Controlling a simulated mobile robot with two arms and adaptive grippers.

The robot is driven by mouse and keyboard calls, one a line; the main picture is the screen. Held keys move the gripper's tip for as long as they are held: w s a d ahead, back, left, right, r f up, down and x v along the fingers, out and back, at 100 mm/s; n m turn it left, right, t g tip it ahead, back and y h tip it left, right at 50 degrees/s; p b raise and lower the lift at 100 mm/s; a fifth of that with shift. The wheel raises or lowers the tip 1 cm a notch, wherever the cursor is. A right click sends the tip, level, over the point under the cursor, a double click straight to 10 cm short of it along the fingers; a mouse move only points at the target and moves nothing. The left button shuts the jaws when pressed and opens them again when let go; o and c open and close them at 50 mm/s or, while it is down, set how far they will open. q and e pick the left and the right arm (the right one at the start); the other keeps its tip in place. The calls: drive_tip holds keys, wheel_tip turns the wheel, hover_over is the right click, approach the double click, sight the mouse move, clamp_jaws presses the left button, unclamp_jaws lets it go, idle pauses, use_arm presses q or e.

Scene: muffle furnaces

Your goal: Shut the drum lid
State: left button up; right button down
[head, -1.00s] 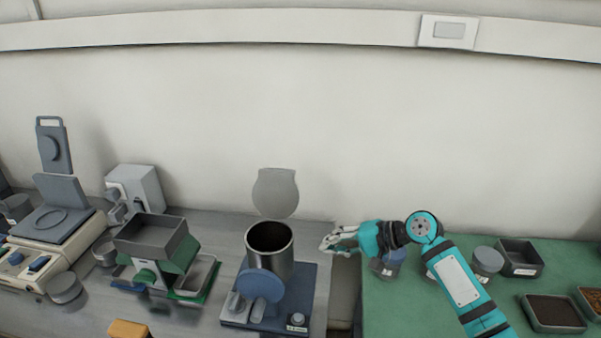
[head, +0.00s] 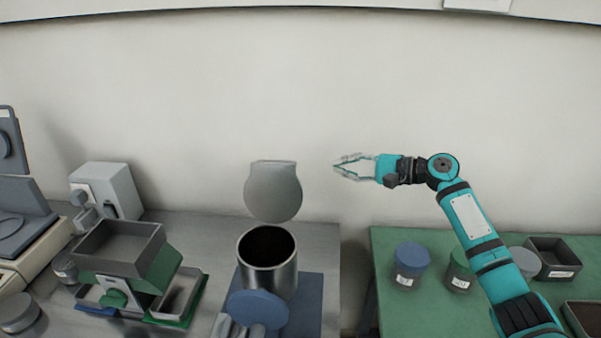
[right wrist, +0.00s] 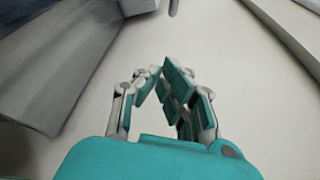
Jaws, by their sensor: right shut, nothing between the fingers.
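The drum (head: 285,278) is an open metal cylinder with a dark inside, on a blue base at the front of the grey bench. Its grey round lid (head: 272,192) stands upright behind the drum mouth, so the drum is open. My right gripper (head: 338,167) is to the right of the lid, slightly higher in the picture and apart from it. Its fingers are shut and empty; they also show in the right wrist view (right wrist: 164,70). My left gripper is not in view.
A blue disc (head: 258,309) is in front of the drum. A grey hopper device (head: 118,245) stands to the left. Blue-lidded (head: 410,257) and green-lidded jars stand on the green mat (head: 395,315) at the right. A gap separates the bench and the mat.

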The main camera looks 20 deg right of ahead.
use_arm(q)
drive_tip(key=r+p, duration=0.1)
drive_tip(key=p, duration=0.1)
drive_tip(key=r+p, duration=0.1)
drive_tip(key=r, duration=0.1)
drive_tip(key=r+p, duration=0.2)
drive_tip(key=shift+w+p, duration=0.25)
drive_tip(key=shift+p, duration=0.05)
use_arm(e)
drive_tip(key=w+a, duration=0.3)
drive_tip(key=a, duration=0.6)
drive_tip(key=shift+w+f, duration=0.25)
drive_tip(key=shift+w, duration=0.15)
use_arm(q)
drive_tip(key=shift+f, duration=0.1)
